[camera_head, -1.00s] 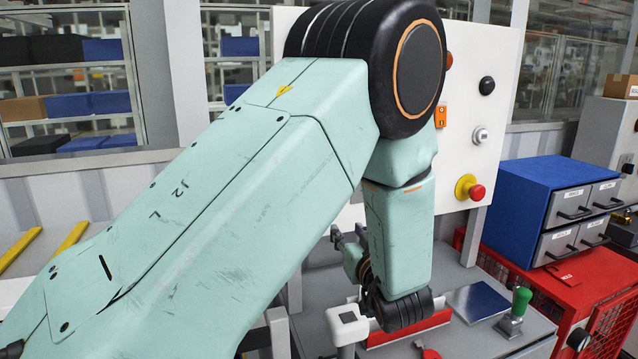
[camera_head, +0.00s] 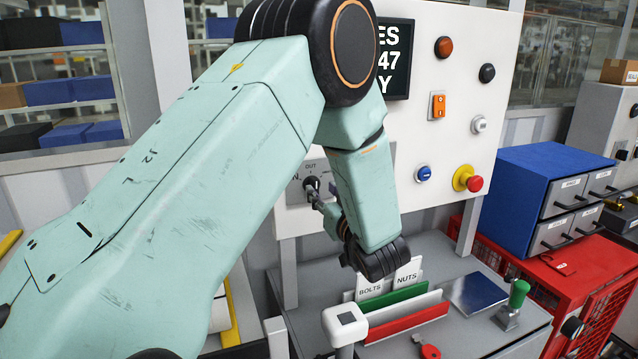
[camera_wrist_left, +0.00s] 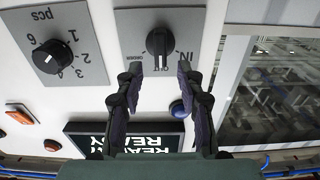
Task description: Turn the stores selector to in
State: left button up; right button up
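The stores selector (camera_head: 311,184) is a black knob on a grey plate on the white panel. In the left wrist view the selector (camera_wrist_left: 159,42) shows upside down, its grip bar upright in line with the OUT label; IN is beside it to the right. My left gripper (camera_wrist_left: 159,66) is open, one finger on each side of the knob's line, the tips just short of it or level with it; I cannot tell if they touch. In the head view the left gripper (camera_head: 319,200) is at the knob, partly hidden by my arm. My right gripper is not in view.
A pcs dial (camera_wrist_left: 53,57), a blue button (camera_wrist_left: 178,108) and a dark display (camera_wrist_left: 125,138) are near the selector. A red emergency button (camera_head: 474,184) is at the panel's right. Below, a grey bench holds a green-handled lever (camera_head: 519,293) and BOLTS and NUTS cards (camera_head: 408,273).

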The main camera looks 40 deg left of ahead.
aim_at(316, 188)
pick_arm(q)
jog(key=x, duration=0.4)
jog(key=shift+f+p, duration=0.3)
jog(key=shift+f, duration=0.05)
jog(key=shift+s+d+r, duration=0.35)
jog(key=shift+d+r, duration=0.2)
jog(key=shift+d, duration=0.2)
jog(key=shift+w+a+f, duration=0.15)
jog(key=shift+a+f, duration=0.1)
jog(key=shift+a, duration=0.2)
jog(key=shift+w+a+f, duration=0.2)
jog(key=shift+a+f, duration=0.05)
jog(key=shift+a, duration=0.15)
jog(key=c, duration=0.4)
jog(key=shift+c, duration=0.8)
jog(key=shift+s+d+r, duration=0.1)
jog(key=shift+d+r, duration=0.1)
jog(key=shift+d, duration=0.2)
grip_shut()
